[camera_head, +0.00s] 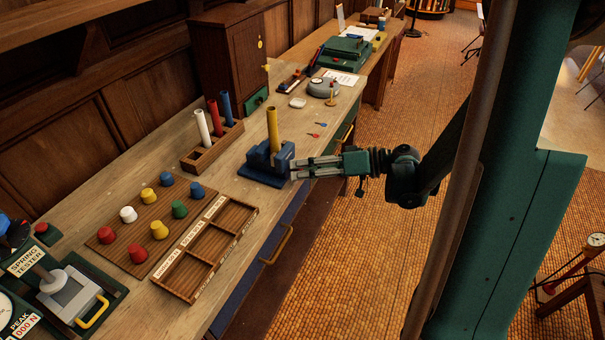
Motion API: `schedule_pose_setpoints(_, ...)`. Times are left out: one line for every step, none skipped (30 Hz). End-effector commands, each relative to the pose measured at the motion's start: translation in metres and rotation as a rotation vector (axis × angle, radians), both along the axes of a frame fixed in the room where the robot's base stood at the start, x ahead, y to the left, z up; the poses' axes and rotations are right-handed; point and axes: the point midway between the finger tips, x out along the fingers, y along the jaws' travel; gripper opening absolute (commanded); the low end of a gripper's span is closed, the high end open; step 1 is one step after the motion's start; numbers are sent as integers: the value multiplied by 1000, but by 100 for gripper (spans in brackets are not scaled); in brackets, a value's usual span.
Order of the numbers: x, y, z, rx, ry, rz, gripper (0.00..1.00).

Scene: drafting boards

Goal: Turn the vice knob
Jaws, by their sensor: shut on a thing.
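A blue vice (262,170) stands on the wooden bench, with a yellow rod (273,128) upright in it. My gripper (296,170) reaches in level from the right, its fingers at the vice's right side. It is shut on the vice knob, which is mostly hidden between the fingertips. How far the knob is turned cannot be seen.
A wooden rack (212,145) with white, red and blue rods stands left of the vice. A board (150,222) with several coloured knobs and an empty compartment tray (207,250) are in front. A grey round device (322,88) is behind.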

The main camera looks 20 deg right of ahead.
Motion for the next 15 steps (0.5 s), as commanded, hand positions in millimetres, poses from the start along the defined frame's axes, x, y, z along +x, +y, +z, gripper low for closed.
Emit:
schedule_pose_setpoints(1, -1, -3, 30, 31, 0, 16)
schedule_pose_setpoints(1, -1, -3, 52, 51, 0, 16)
schedule_pose_setpoints(1, -1, -3, 79, 78, 1, 16)
schedule_pose_setpoints(1, -1, -3, 98, 98, 0, 16)
schedule_pose_setpoints(1, -1, -3, 119, 118, -1, 16)
schedule_pose_setpoints(1, -1, -3, 146, 145, 0, 16)
schedule_pose_setpoints(1, -1, -3, 165, 165, 0, 16)
schedule_pose_setpoints(1, -2, -3, 185, 186, 0, 16)
schedule_pose_setpoints(2, -2, -2, 213, 212, -1, 16)
schedule_pose_setpoints(1, -2, -3, 232, 233, -1, 16)
schedule_pose_setpoints(1, -2, -3, 253, 253, 0, 16)
schedule_pose_setpoints(1, -2, -3, 280, 279, 1, 16)
schedule_pose_setpoints(1, -2, -3, 300, 300, 0, 16)
schedule_pose_setpoints(1, -2, -3, 320, 320, -1, 16)
schedule_pose_setpoints(2, -2, -3, 347, 346, 0, 16)
